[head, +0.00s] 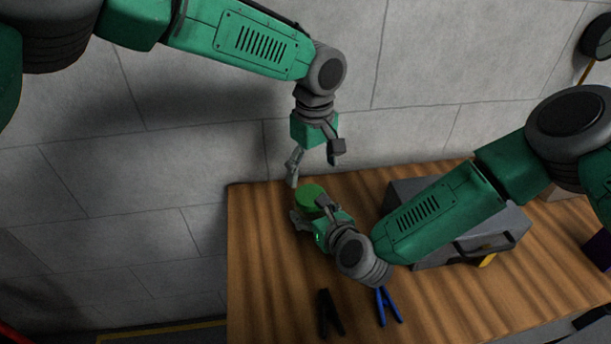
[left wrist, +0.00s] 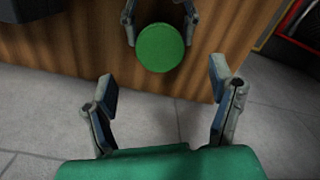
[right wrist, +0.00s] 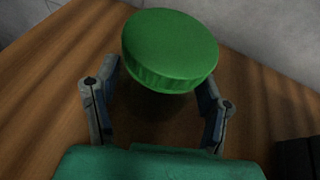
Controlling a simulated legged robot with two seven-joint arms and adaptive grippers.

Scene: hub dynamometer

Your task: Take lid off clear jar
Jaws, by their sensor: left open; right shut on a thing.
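The jar's green round lid (head: 310,194) is near the table's far left corner; it also shows in the left wrist view (left wrist: 160,47) and the right wrist view (right wrist: 170,48). The lid is on top, and the clear jar body under it can hardly be made out. My right gripper (head: 311,212) is shut on the jar, its fingers on either side just below the lid, as the right wrist view (right wrist: 158,92) shows. My left gripper (head: 316,168) is open and empty above the lid, pointing down; its fingers (left wrist: 163,88) are apart from the lid.
A grey case (head: 497,236) stands on the wooden table (head: 262,280), behind my right forearm. A black clamp (head: 329,313) and a blue clamp (head: 389,307) lie near the front. A dark purple thing (head: 600,247) is at the right edge. A block wall (head: 420,70) stands behind.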

